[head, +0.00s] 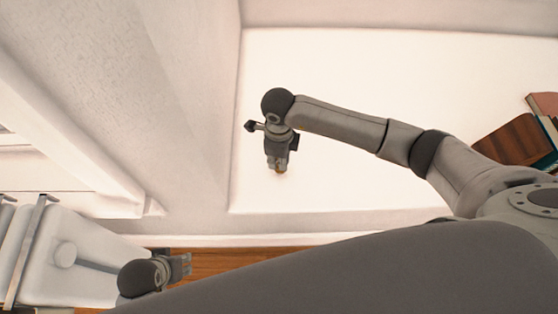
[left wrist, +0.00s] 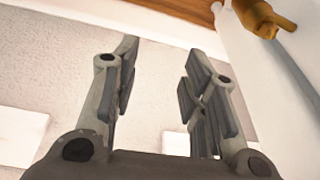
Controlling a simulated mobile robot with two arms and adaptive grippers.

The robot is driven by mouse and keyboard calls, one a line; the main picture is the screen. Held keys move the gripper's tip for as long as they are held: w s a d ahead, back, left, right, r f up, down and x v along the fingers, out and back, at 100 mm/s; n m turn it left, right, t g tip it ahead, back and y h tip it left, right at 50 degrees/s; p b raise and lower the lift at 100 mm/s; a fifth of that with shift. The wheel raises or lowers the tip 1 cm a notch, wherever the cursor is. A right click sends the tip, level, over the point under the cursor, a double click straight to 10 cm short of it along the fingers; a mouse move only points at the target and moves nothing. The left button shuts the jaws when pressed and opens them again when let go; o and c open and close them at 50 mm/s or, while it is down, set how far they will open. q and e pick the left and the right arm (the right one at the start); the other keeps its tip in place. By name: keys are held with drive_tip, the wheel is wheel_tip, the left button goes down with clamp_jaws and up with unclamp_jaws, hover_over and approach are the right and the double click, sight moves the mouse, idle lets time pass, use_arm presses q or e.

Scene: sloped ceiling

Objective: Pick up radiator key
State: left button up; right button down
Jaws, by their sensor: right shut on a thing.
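My right gripper (head: 279,168) is over the white surface near its left end, pointing down. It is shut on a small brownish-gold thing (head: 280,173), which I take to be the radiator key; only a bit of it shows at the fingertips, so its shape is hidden. I cannot tell whether it still touches the surface. My left gripper (head: 186,265) is low at the left, beside the white radiator-like unit. In the left wrist view its fingers (left wrist: 160,60) are spread apart with nothing between them.
The broad white surface (head: 340,75) is mostly clear. Books (head: 515,138) lie at its right end. The white unit (head: 85,255) stands at lower left, near a strip of wooden floor (head: 225,262). A brass-coloured fitting (left wrist: 262,16) on a pipe shows in the left wrist view.

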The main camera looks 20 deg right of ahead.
use_arm(q)
wheel_tip(320, 180, down, 9)
drive_tip(key=s+p, duration=0.2)
drive_tip(key=shift+g, duration=0.4)
use_arm(e)
drive_tip(key=s+a+r, duration=0.3)
drive_tip(key=s+r, duration=0.8)
drive_tip(key=s, duration=0.2)
drive_tip(key=shift+s+a, duration=0.25)
drive_tip(key=shift+a, duration=0.15)
use_arm(q)
drive_tip(key=shift+s, duration=0.1)
use_arm(e)
drive_tip(key=shift+r, duration=0.1)
